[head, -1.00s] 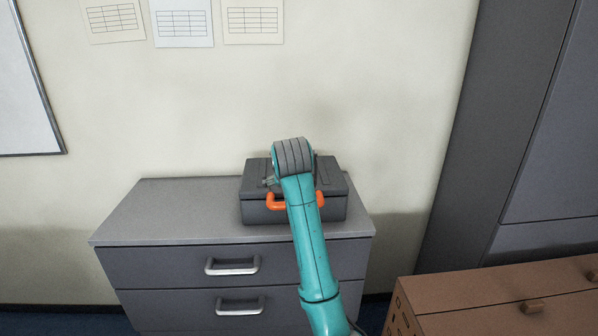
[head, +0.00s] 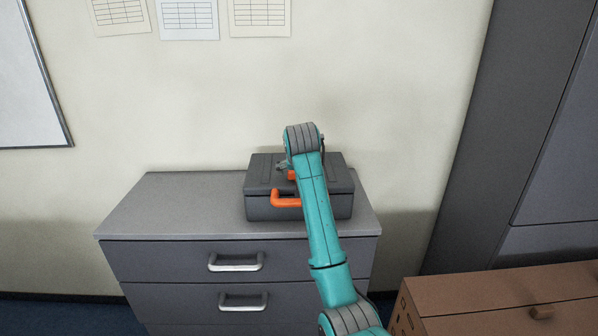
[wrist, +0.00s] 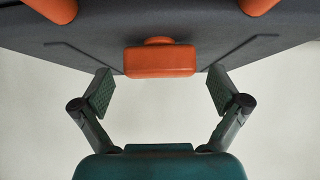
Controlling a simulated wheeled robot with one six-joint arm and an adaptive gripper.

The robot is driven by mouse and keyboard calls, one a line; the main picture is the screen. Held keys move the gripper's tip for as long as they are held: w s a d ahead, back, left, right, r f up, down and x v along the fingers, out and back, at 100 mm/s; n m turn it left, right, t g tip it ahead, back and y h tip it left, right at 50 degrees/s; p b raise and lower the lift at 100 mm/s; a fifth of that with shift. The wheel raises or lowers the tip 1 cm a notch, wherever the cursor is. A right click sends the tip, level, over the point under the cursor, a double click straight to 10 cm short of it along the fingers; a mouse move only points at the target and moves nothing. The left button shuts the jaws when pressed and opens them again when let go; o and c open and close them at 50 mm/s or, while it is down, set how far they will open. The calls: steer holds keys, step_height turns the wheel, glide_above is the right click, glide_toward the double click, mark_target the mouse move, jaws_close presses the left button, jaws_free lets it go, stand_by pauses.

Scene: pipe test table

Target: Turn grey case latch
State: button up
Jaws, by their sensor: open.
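The dark grey case (head: 265,207) stands shut on the drawer cabinet in the head view. Its orange handle (head: 285,200) is on the front, partly covered by my arm. A small bit of the orange latch (head: 292,175) shows above the handle beside my arm. In the wrist view the latch (wrist: 160,61) is a rounded orange block, lying straight across the picture on the grey case surface (wrist: 105,30). My gripper (wrist: 162,91) is open, one finger on each side of the latch, with gaps on both sides. In the head view my arm hides most of the gripper.
The grey cabinet top (head: 175,205) is bare left of the case. Two drawer handles (head: 236,262) are on its front. The wall (head: 390,100) is close behind. A brown box-like unit (head: 500,300) and a tall grey cabinet (head: 470,150) are at right.

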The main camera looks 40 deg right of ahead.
steer(key=shift+w+d+f, duration=0.2)
steer(key=shift+w+f, duration=0.15)
steer(key=shift+f, duration=0.1)
steer(key=c, duration=1.2)
steer(key=shift+o, duration=0.2)
